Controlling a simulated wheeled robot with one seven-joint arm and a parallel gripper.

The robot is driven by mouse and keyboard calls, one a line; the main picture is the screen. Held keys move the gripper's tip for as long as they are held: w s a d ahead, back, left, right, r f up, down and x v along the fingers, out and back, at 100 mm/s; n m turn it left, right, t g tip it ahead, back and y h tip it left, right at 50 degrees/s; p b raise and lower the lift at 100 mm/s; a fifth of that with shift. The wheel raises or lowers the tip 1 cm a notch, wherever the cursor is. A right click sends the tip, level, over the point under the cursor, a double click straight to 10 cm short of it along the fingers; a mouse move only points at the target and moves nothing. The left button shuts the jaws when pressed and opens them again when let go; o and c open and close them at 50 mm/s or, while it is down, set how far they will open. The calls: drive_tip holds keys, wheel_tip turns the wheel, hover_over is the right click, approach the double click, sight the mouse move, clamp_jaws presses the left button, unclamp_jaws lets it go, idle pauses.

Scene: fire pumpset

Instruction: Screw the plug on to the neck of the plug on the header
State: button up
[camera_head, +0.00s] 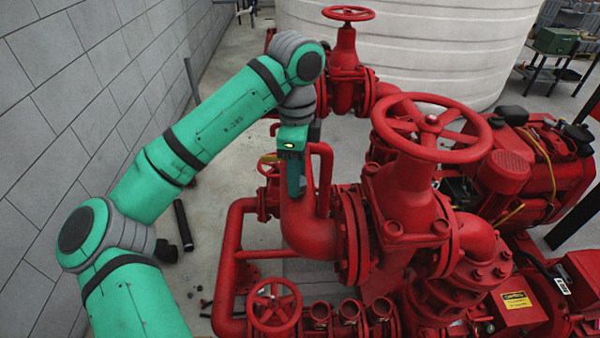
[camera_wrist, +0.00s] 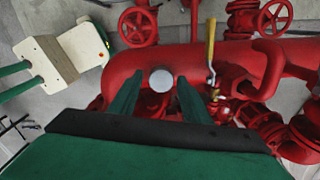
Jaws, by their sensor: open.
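In the wrist view, a pale grey round face (camera_wrist: 161,79) sits on the red header pipe (camera_wrist: 240,58). I cannot tell whether it is the plug seated on the neck or the neck's own end. My gripper (camera_wrist: 158,82) is open, its two dark green fingers on either side of this round face, with gaps beside it. Whether the fingertips reach down to its depth is unclear. In the head view, my gripper (camera_head: 296,190) points down at the red bent pipe (camera_head: 308,228) and hides the round face. No separate loose plug is clear in either view.
A yellow-handled valve (camera_wrist: 211,48) stands right of the fingers. A large red handwheel valve (camera_head: 430,130) and the red engine (camera_head: 510,170) are to the right. A small handwheel (camera_head: 273,305) is below. A block wall (camera_head: 60,110) is left. A dark pipe piece (camera_head: 183,226) lies on the floor.

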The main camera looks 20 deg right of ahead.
drive_tip(key=shift+n, duration=0.4)
drive_tip(key=shift+d+f, duration=0.15)
drive_tip(key=shift+f, duration=0.05)
idle(0.3)
clamp_jaws()
drive_tip(key=m, duration=0.4)
drive_tip(key=shift+m, duration=0.3)
drive_tip(key=shift+m, duration=0.5)
drive_tip(key=m, duration=0.3)
drive_tip(key=shift+m, duration=0.3)
